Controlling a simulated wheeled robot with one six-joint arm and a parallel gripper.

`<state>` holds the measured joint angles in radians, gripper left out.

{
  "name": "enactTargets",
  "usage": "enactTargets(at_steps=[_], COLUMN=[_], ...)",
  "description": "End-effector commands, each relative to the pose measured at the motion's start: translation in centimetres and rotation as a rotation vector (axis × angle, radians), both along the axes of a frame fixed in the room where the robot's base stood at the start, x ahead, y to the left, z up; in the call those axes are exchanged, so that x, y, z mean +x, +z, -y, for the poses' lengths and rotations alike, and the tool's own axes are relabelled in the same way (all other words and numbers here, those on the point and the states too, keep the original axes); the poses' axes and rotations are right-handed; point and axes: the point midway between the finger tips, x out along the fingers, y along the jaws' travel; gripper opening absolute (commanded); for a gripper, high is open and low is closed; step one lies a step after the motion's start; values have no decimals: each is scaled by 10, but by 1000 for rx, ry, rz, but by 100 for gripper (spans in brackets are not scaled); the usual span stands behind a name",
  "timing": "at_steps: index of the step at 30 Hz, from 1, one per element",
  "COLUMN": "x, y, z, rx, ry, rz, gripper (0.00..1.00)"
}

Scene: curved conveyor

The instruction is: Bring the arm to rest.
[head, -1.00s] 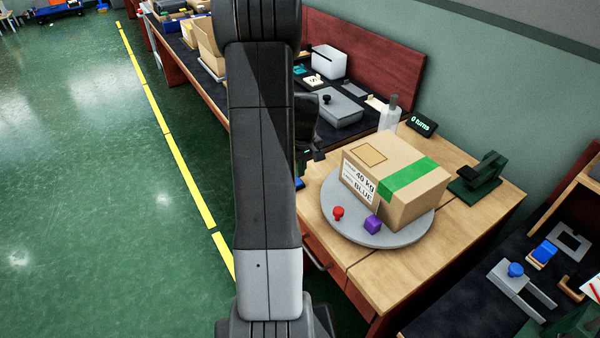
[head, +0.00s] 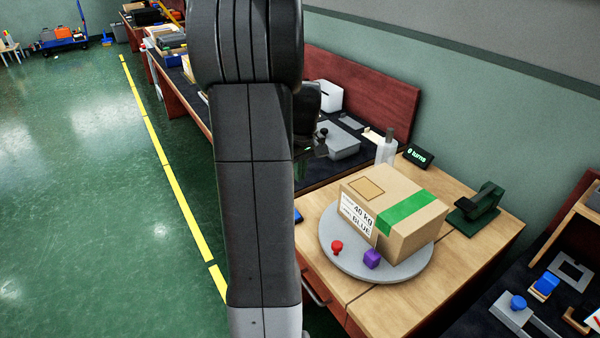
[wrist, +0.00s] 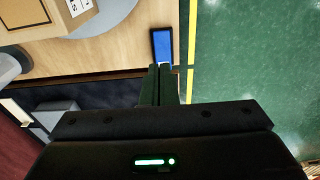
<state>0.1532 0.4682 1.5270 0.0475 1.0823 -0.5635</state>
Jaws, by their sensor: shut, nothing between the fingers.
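My gripper (wrist: 159,72) shows in the wrist view with its two green fingers close together, shut and empty. It hangs over the bench edge near a small blue-screened device (wrist: 162,45). In the head view my dark arm stands upright across the middle left. Its end is partly hidden behind the arm links, and the gripper fingers cannot be made out clearly there.
A cardboard box (head: 402,212) with green tape and a "40 kg BLUE" label sits on a round grey turntable (head: 345,262). Open green floor (head: 100,220) lies left.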

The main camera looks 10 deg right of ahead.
Motion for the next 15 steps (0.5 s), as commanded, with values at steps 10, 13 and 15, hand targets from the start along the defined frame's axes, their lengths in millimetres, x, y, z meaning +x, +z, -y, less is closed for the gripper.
enactTargets(at_steps=[10,13,15], x=[2,3,4], y=[-30,-50,-64], z=[-1,-2,-2], rx=[0,0,0], ry=[1,1,1], rz=[-4,-4,-4], gripper=[0,0,0])
